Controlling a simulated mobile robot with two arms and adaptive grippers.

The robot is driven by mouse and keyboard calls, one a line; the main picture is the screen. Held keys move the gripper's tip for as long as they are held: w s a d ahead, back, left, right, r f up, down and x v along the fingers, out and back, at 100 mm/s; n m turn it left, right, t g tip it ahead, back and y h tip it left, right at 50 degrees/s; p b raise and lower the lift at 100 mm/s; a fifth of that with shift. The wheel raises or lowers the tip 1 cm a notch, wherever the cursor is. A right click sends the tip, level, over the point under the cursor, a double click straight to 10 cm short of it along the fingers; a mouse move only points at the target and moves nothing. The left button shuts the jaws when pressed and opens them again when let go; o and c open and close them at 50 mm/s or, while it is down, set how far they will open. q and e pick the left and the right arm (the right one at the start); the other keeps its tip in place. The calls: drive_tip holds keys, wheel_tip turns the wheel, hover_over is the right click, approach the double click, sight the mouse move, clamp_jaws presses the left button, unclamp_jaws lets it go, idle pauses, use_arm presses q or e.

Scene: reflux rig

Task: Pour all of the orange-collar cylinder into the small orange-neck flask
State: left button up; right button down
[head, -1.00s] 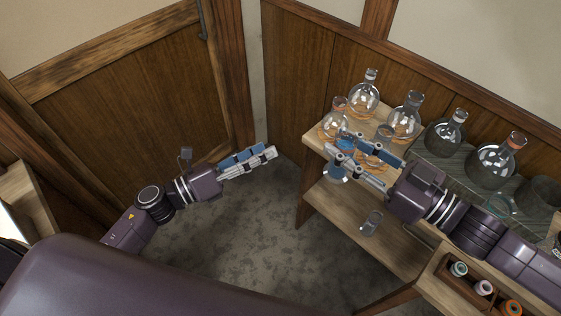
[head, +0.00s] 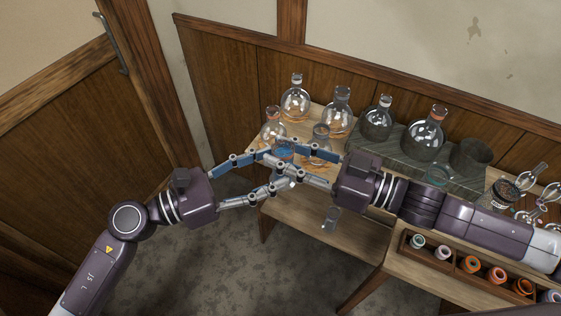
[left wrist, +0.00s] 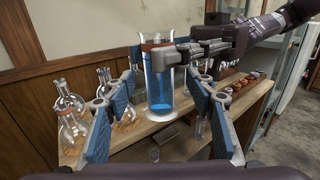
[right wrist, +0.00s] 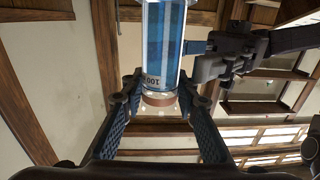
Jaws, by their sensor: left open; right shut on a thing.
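The orange-collar cylinder (left wrist: 160,85) is a tall clear glass with blue liquid, upright in the left wrist view. My right gripper (head: 284,160) is shut on it near the collar. The cylinder also fills the top middle of the right wrist view (right wrist: 163,40); in the head view fingers hide much of it. My left gripper (head: 273,170) is open, its spread fingers reaching toward the cylinder from the left; I cannot tell whether they touch it. The small orange-neck flask (head: 272,133) stands on the bench's left end, just behind the grippers.
Several round flasks stand behind, including a clear one (head: 295,103) and a larger orange-necked one (head: 427,133). A dark beaker (head: 470,155) is farther right. A rack (head: 455,262) holds coloured-ring pieces in front. A small glass (head: 330,217) shows below my right gripper.

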use_arm(q)
drive_tip(key=shift+x, duration=1.75)
drive_tip(key=shift+c, duration=0.6)
clamp_jaws()
use_arm(e)
drive_tip(key=c, duration=1.4)
unclamp_jaws()
drive_tip(key=shift+c, duration=0.2)
